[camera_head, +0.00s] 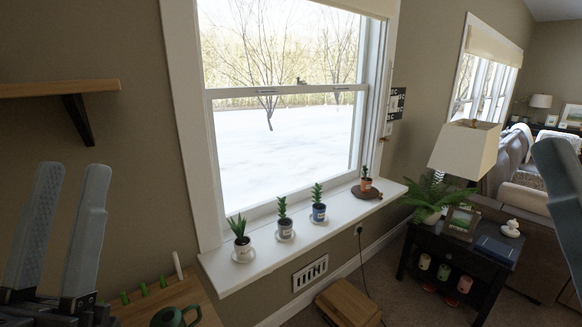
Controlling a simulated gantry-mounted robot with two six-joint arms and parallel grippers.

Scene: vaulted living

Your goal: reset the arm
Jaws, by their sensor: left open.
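My left gripper (62,232) is at the lower left. Its two long grey fingers point up and stand apart, with nothing between them. It is in front of the wall, left of the window. At the right edge, a grey part of my right arm (562,195) shows, cut off by the frame. I cannot make out from it whether the right gripper is open or shut.
Several small potted plants stand on the white windowsill (300,240), one on a brown board (367,193). A wooden shelf (60,88) juts out above my left gripper. A green mug (176,317) sits on the wooden surface below. A dark side table (455,248) with a lamp (465,148) stands right.

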